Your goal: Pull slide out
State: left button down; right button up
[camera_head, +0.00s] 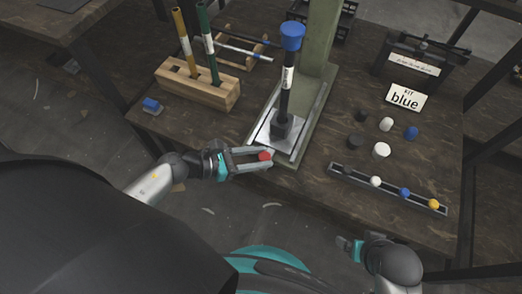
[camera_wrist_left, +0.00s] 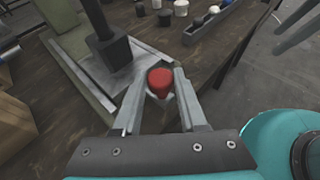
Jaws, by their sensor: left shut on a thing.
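The slide is a metal plate (camera_head: 268,138) at the near end of the green press (camera_head: 318,45), with a red knob (camera_head: 265,156) at its front. My left gripper (camera_head: 266,157) is shut on the red knob, which also shows between the fingers in the left wrist view (camera_wrist_left: 160,82). A black tool with a blue top (camera_head: 291,36) stands upright over the slide.
A wooden block (camera_head: 197,86) holds a yellow and a green rod at the left. A small blue-topped item (camera_head: 152,105) lies near it.

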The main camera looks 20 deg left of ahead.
pick_arm(q)
jog(key=shift+s+d, duration=0.1)
jog(key=shift+s, duration=0.25)
jog(key=shift+c, duration=2.3)
grip_release()
pick_arm(e)
jog(key=shift+r, duration=0.1)
pick_arm(q)
jog(key=shift+s+a+r, duration=0.1)
jog(key=shift+a, duration=0.2)
jog(key=p+v, duration=0.3)
jog(key=v, duration=1.1)
jog(key=shift+s+a+r, duration=0.2)
jog(key=shift+s, duration=0.1)
pick_arm(e)
jog(key=s+f+g, duration=0.1)
jog(key=s+f, duration=0.2)
jog(key=f, duration=0.3)
jog(key=shift+s+d+f, duration=0.15)
jog(key=shift+s+d, duration=0.05)
jog(key=shift+d, duration=0.1)
